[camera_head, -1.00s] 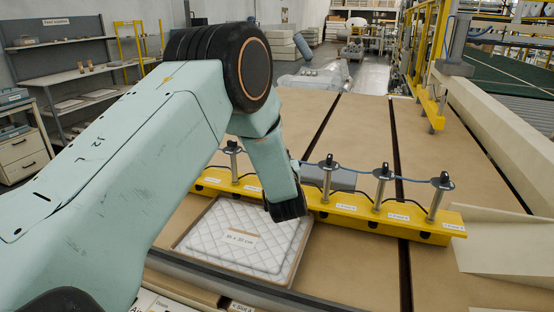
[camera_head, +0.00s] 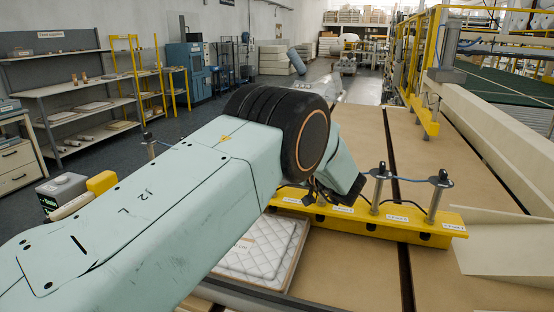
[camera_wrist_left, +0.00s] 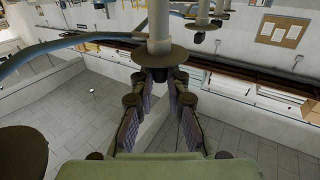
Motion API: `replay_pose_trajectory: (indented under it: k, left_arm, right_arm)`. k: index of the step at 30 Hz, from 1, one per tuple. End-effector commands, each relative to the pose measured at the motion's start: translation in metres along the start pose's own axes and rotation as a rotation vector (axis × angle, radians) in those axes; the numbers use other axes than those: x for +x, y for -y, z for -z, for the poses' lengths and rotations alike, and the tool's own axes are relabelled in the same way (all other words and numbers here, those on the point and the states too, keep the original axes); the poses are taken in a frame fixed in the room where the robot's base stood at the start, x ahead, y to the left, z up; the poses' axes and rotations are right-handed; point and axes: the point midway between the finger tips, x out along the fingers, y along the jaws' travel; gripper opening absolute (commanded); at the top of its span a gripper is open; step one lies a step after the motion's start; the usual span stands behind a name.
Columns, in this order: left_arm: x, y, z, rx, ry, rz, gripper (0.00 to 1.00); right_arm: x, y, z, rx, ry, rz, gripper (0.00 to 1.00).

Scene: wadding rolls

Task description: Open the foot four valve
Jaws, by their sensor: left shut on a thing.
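A yellow bar (camera_head: 400,222) carries upright grey valve posts with dark knobs and blue hose. Two posts, one (camera_head: 379,188) and the end one (camera_head: 438,195), stand clear at the right. My left gripper (camera_head: 335,192) is at a post further left, which my arm hides in the head view. In the left wrist view a grey post (camera_wrist_left: 159,25) with a round disc ends in a dark knob (camera_wrist_left: 157,74), and my left gripper's fingers (camera_wrist_left: 160,98) are shut on that knob. The bar's labels are too small to read surely. My right gripper is not in view.
A quilted white pad (camera_head: 262,250) in a tray lies below my arm, partly hidden. A beige sloped panel (camera_head: 510,245) stands at the right. Shelves (camera_head: 80,95) are at the left.

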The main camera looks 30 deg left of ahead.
Motion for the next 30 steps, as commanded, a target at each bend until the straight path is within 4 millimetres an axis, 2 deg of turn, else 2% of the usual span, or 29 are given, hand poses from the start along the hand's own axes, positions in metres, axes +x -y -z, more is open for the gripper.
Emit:
replay_pose_trajectory:
  k: [20,21,28,30]
  left_arm:
    - [0.0001,-0.0028,0.0071,-0.007,-0.011,0.036,0.0]
    - [0.0002,-0.0029,0.0071,-0.007,-0.011,0.036,0.17]
    - [0.0002,-0.0021,0.004,-0.004,-0.006,0.037,0.37]
    - [0.0003,-0.0018,0.0033,-0.003,-0.005,0.037,0.37]
  right_arm:
    - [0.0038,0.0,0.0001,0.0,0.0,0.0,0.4]
    - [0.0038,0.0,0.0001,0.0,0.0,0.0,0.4]
    - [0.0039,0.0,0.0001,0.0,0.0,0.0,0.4]
    - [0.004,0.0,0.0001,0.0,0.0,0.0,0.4]
